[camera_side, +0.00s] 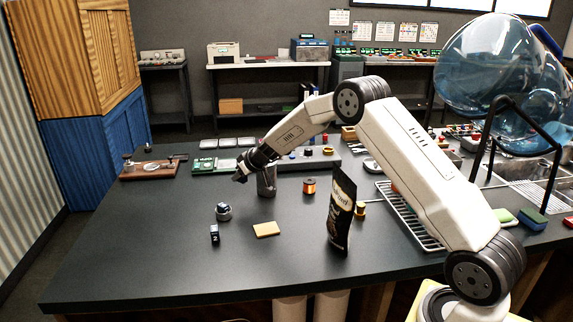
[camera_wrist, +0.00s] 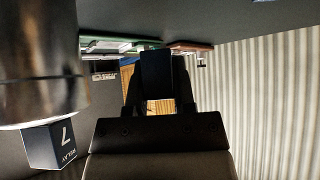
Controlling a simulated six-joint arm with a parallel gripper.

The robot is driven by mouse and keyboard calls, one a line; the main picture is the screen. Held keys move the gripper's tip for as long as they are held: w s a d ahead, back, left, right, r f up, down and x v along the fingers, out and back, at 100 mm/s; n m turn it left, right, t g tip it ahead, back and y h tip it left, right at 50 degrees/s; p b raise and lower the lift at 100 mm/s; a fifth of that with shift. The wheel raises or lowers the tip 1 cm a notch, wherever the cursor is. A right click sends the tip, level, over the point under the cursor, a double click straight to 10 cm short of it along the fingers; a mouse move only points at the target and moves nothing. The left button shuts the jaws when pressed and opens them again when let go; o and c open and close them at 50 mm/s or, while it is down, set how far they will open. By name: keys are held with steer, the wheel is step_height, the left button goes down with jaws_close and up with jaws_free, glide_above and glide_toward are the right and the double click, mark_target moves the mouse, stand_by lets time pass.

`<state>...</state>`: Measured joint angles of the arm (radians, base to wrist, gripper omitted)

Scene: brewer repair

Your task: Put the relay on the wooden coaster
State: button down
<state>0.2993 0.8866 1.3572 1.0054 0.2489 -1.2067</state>
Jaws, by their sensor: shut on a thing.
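My gripper (camera_side: 240,177) is shut on a dark block (camera_wrist: 157,75), raised above the table; no label shows on the block, so I cannot tell what it is. In the wrist view, which is upside down, a dark block marked "RELAY" and "7" (camera_wrist: 57,147) shows at the rim of a metal cup (camera_wrist: 40,60). I cannot tell whether it is in or on the cup. In the side view the cup (camera_side: 267,183) stands beside my gripper, its top partly hidden by my wrist. The wooden coaster (camera_side: 266,230) lies flat and bare, nearer the front.
A small dark blue block (camera_side: 214,234) and a round metal piece (camera_side: 223,213) stand left of the coaster. A tall black pouch (camera_side: 341,212) stands to its right, with a copper spool (camera_side: 309,186) behind. The front left table is clear.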

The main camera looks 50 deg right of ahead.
steer(key=s+a+r, duration=0.2)
steer(key=s+r, duration=0.3)
steer(key=s, duration=0.5)
steer(key=shift+r, duration=0.3)
steer(key=shift+a, duration=0.1)
steer(key=s+a+r+m+h, duration=0.1)
steer(key=s+a+r+m, duration=0.1)
steer(key=s+a+r, duration=0.3)
steer(key=s+a+r+m+h, duration=0.1)
steer(key=s+a, duration=0.2)
steer(key=a, duration=0.4)
steer(key=s+d+f+m+g+h, duration=0.1)
steer(key=s+d+f+m+h, duration=0.1)
steer(key=s, duration=0.3)
steer(key=s+d+f+m+g+h, duration=0.1)
steer(key=s+d+f+m+h, duration=0.1)
steer(key=s+d+f+m, duration=0.1)
steer(key=s+d+m, duration=0.1)
steer(key=s, duration=0.1)
steer(key=shift+s+g, duration=0.3)
steer(key=shift+s, duration=0.1)
